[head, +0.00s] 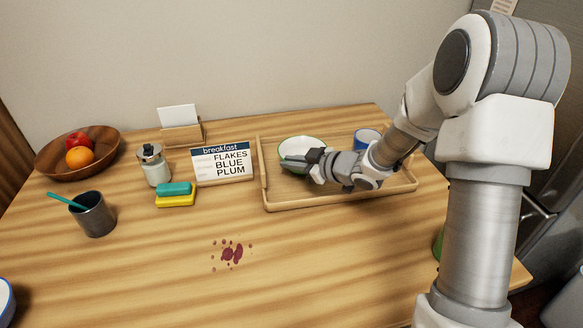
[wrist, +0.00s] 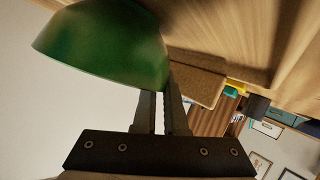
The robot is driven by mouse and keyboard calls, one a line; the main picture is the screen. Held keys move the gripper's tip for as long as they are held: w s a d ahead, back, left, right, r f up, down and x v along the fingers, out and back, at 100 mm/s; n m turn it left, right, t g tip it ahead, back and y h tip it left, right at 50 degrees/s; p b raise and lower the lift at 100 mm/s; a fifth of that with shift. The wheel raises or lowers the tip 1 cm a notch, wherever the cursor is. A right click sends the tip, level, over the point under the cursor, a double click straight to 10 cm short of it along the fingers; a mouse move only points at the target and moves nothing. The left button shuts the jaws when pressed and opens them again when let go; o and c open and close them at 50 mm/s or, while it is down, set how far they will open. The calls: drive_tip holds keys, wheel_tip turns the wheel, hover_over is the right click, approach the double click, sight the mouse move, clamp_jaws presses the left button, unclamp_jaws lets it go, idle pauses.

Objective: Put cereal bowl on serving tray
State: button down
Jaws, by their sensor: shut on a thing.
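The cereal bowl (head: 302,144), white inside and green outside, is over the back left part of the wooden serving tray (head: 330,200). My gripper (head: 296,161) is shut on the bowl's near rim. In the wrist view the bowl's green outer side (wrist: 105,45) is at the fingertips (wrist: 163,92). I cannot tell whether the bowl's base touches the tray. My gripper and wrist hide part of the tray's middle.
A blue cup (head: 366,138) stands at the tray's back right. A breakfast sign (head: 222,163) reads FLAKES, BLUE, PLUM. Left are a jar (head: 154,166), a sponge stack (head: 175,195), a dark cup (head: 95,216) and a fruit bowl (head: 50,158). A red stain (head: 232,253) marks the front.

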drive_tip(key=shift+f, duration=0.1)
drive_tip(key=shift+f, duration=0.1)
drive_tip(key=c, duration=1)
unclamp_jaws()
drive_tip(key=shift+o, duration=0.2)
